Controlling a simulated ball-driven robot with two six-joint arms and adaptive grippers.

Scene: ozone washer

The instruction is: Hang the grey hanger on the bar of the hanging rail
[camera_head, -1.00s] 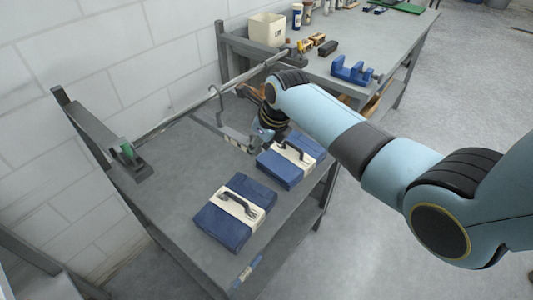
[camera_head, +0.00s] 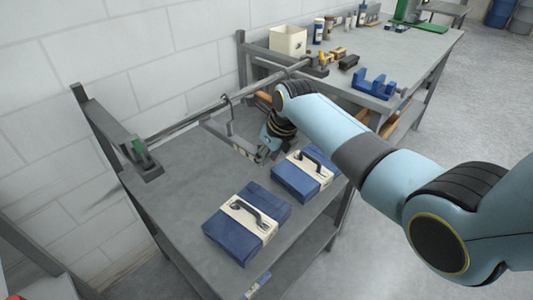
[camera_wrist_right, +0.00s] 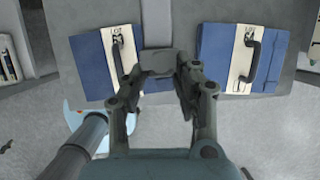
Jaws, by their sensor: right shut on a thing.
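The grey hanger (camera_head: 218,131) hangs from my right gripper's side, with its hook (camera_head: 227,99) up at the bar (camera_head: 190,121) of the hanging rail. The hook overlaps the bar in the head view; I cannot tell whether it rests on it. My right gripper (camera_head: 263,153) is shut on the hanger's near end, above the table. In the right wrist view the fingers (camera_wrist_right: 160,76) close around a grey piece of the hanger (camera_wrist_right: 156,61). My left gripper is not in view.
Two blue cases with pale bands and dark handles lie on the grey table, one at the front (camera_head: 218,232) and one near my gripper (camera_head: 290,181). A green-marked clamp (camera_head: 140,148) sits at the rail's left end. A white bin (camera_head: 288,40) and blue holder (camera_head: 372,84) stand behind.

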